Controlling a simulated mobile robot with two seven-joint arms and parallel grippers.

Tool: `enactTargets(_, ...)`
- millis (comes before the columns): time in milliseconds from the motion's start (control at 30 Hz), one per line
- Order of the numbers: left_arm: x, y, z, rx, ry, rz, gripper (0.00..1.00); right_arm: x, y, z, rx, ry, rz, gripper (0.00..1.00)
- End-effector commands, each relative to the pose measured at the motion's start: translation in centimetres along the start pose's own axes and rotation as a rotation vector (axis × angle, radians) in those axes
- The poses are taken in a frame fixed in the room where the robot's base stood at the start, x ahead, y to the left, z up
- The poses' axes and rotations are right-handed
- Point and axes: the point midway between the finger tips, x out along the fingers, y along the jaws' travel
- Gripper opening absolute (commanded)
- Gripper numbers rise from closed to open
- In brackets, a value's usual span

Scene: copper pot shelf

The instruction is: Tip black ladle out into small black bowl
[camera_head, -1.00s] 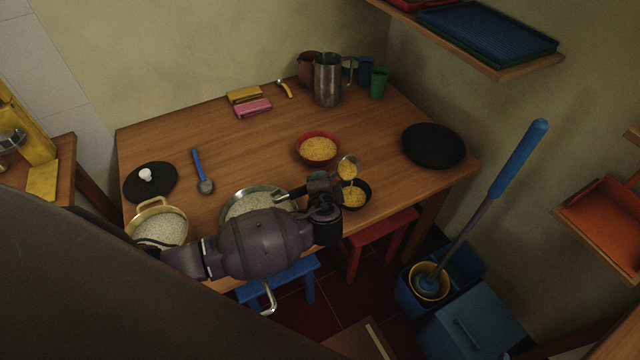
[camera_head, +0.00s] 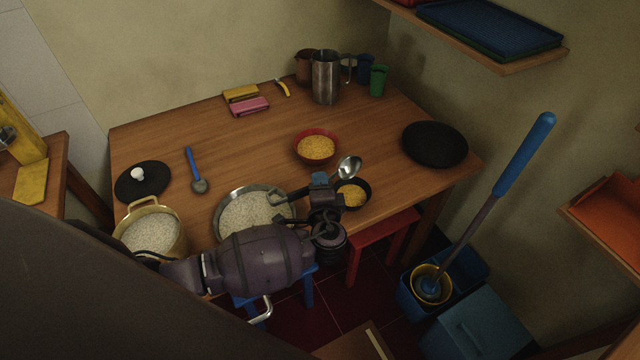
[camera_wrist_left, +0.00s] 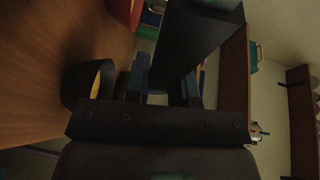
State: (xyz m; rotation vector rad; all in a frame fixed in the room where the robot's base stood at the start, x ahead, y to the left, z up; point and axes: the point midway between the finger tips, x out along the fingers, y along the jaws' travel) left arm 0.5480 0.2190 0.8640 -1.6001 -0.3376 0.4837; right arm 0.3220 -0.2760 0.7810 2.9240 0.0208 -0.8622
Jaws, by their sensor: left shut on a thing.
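My left gripper (camera_head: 320,183) is shut on the black handle of the ladle, above the table's front edge. The ladle's metal scoop (camera_head: 348,167) points right and is tilted, over the back edge of the small black bowl (camera_head: 365,186). The scoop looks empty. The small black bowl stands upright near the front edge and holds yellow grains. In the left wrist view the bowl (camera_wrist_left: 78,88) lies left of the gripper fingers (camera_wrist_left: 166,88), and a dark shape, likely the handle, lies between and beyond them. My right gripper is not in view.
A red bowl (camera_head: 298,151) of yellow grains stands behind the ladle. A wide metal pan (camera_head: 222,205) and a tan pot (camera_head: 181,244), both with pale grains, stand left. A black plate (camera_head: 434,145) lies right.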

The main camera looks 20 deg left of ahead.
Motion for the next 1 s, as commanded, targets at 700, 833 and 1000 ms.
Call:
enactTargets(700, -0.6, 0.4, -0.3, 0.072, 0.000, -0.171, 0.00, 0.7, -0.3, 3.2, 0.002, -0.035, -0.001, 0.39)
enactTargets(833, -0.8, 0.9, -0.3, 0.097, 0.000, -0.227, 0.00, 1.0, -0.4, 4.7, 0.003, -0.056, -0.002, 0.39)
enactTargets(1000, -0.9, 1.1, -0.4, 0.130, 0.001, -0.305, 0.00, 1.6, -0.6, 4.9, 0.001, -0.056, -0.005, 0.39)
